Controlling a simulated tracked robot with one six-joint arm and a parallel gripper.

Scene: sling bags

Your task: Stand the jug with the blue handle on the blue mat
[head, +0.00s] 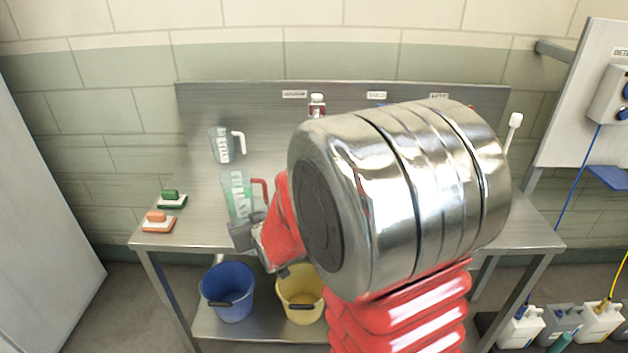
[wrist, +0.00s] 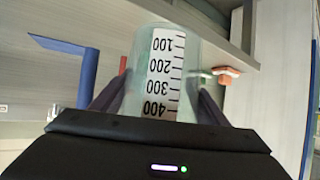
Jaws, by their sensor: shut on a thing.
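My gripper (head: 258,243) is shut on a clear, greenish measuring jug (head: 237,196) at the front left of the bench. In the head view a red handle (head: 261,188) shows at the jug's right side. In the wrist view the jug (wrist: 190,60) sits between the fingers, its scale upside down in the picture. Its lower part is hidden in the head view, so I cannot tell whether it touches the bench. Another clear jug (head: 222,146) with a white handle stands behind it. I make out no jug with a blue handle and no blue mat; my arm covers much of the bench.
A green brush (head: 171,198) and an orange brush (head: 158,221) lie at the bench's left edge. A blue bucket (head: 229,293) and a yellow bucket (head: 300,296) are on the lower shelf. A blue angular bar (wrist: 88,78) shows in the wrist view.

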